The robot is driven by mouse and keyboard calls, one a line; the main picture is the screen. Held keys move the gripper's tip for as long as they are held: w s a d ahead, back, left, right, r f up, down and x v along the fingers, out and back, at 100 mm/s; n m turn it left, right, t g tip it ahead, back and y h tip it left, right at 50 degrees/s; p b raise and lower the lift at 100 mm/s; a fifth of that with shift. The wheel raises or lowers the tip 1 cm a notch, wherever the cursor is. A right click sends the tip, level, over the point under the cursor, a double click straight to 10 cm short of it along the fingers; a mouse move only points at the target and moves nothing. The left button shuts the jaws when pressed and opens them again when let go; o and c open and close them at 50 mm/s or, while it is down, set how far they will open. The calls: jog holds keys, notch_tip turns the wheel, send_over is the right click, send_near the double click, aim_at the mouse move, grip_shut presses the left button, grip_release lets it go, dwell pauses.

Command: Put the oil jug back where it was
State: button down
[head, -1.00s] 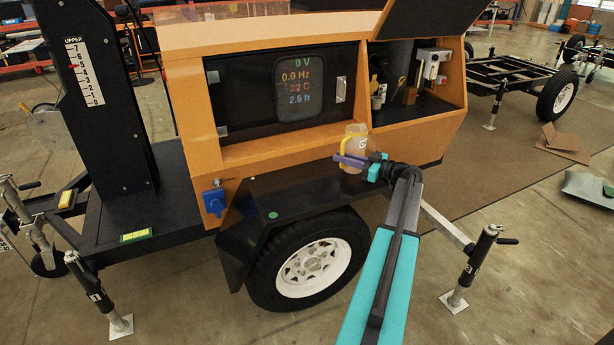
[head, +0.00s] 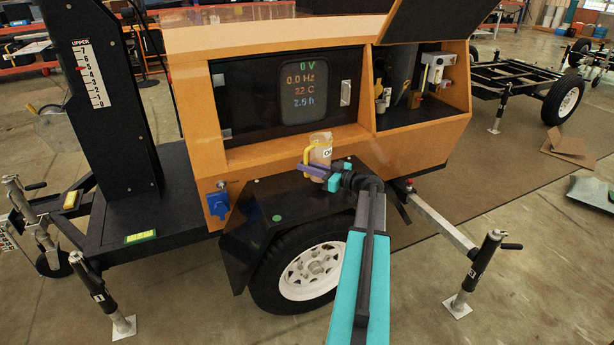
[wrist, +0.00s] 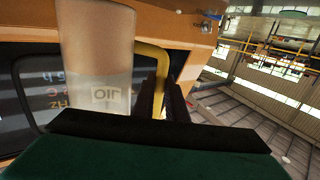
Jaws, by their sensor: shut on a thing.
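The oil jug (head: 320,152) is a translucent, pale brown jug with a yellow handle and a white label. It stands about upright, just above or on the black fender (head: 280,200) of the orange light tower; I cannot tell whether it touches. My gripper (head: 314,170) is shut on the jug's yellow handle, on the left side of the jug in the head view. In the wrist view the jug (wrist: 97,55) fills the upper left with its "OIL" label upside down, and the yellow handle (wrist: 158,75) runs down behind the dark gripper edge.
The open engine bay (head: 410,115) at the right holds several small items. A display panel (head: 285,95) is behind the jug. A green round mark (head: 277,218) is on the fender's left part, which is clear. A blue connector (head: 217,204) is further left.

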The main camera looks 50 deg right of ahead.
aim_at(307, 176)
dwell(0.3)
jog(key=shift+f, duration=1.75)
jog(key=c, duration=1.8)
grip_release()
jog(key=shift+f, duration=0.1)
jog(key=shift+o, duration=0.2)
jog(key=v, duration=1.2)
jog(key=shift+s, duration=0.1)
